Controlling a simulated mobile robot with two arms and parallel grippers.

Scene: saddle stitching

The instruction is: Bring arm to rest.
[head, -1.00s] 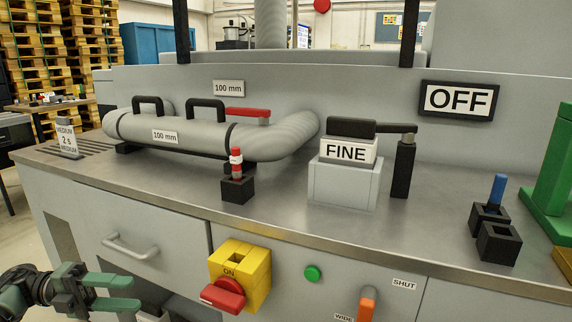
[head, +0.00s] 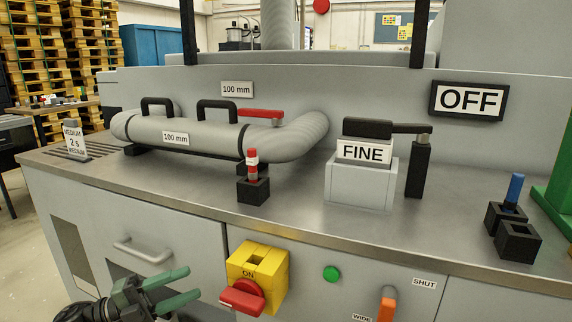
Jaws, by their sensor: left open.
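My left gripper (head: 184,288) is at the lower left of the head view, in front of the cabinet front and below the drawer handle (head: 134,251). Its two green fingers are apart, with nothing between them. The fingers point right, toward the yellow switch box (head: 271,268) with its red ON knob (head: 243,299), and appear apart from it. My right gripper is not in view.
The steel worktop (head: 296,222) carries a grey pipe (head: 205,141), a red-and-white peg in a black block (head: 253,190), a FINE box (head: 360,184) and a blue peg (head: 515,190). A green button (head: 331,273) and orange lever (head: 387,308) are on the front.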

